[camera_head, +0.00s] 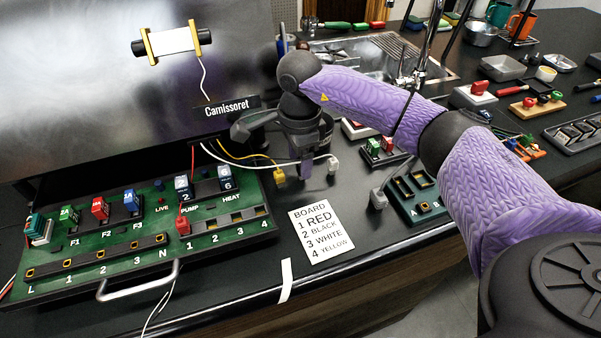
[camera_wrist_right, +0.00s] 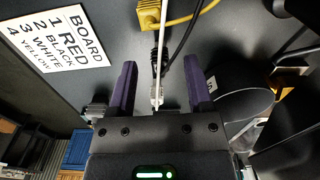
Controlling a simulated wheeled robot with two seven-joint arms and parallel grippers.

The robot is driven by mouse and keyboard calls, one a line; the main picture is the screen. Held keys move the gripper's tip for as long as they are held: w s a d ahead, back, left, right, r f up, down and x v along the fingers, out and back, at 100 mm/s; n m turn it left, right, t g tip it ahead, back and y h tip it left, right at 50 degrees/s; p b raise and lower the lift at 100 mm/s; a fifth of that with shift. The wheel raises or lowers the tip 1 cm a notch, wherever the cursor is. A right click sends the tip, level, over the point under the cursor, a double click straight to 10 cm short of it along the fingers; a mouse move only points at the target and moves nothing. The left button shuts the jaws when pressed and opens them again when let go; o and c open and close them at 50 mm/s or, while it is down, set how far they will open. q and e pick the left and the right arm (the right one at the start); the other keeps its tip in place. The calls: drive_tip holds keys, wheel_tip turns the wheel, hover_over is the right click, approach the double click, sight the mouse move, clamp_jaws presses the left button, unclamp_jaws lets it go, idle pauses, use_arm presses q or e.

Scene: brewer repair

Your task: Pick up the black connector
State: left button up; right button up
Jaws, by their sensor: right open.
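My right gripper (camera_head: 305,168) points down over the counter, beside the right end of the green board, with purple fingers. In the right wrist view its fingers (camera_wrist_right: 162,90) are open and apart. A dark plug on a black cable, which looks like the black connector (camera_wrist_right: 158,62), lies between and just beyond the fingers. A pale wire crosses it, and its lower end is partly hidden by my gripper. I cannot pick it out in the head view. The yellow connector (camera_head: 279,178) lies just left of the gripper and also shows in the wrist view (camera_wrist_right: 150,14). My left gripper is not in view.
The green board (camera_head: 100,262) carries fuses, switches and a red connector (camera_head: 183,226) in its sockets. A white connector (camera_head: 333,163) and a grey one (camera_head: 378,198) lie to the right. A label card (camera_head: 322,232) lies in front. A small green socket block (camera_head: 408,208) stands further right.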

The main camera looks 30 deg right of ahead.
wheel_tip(320, 180, down, 2)
drive_tip(key=shift+f, duration=0.2)
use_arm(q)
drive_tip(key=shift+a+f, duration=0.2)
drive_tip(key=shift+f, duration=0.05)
use_arm(e)
drive_tip(key=shift+r, duration=0.1)
clamp_jaws()
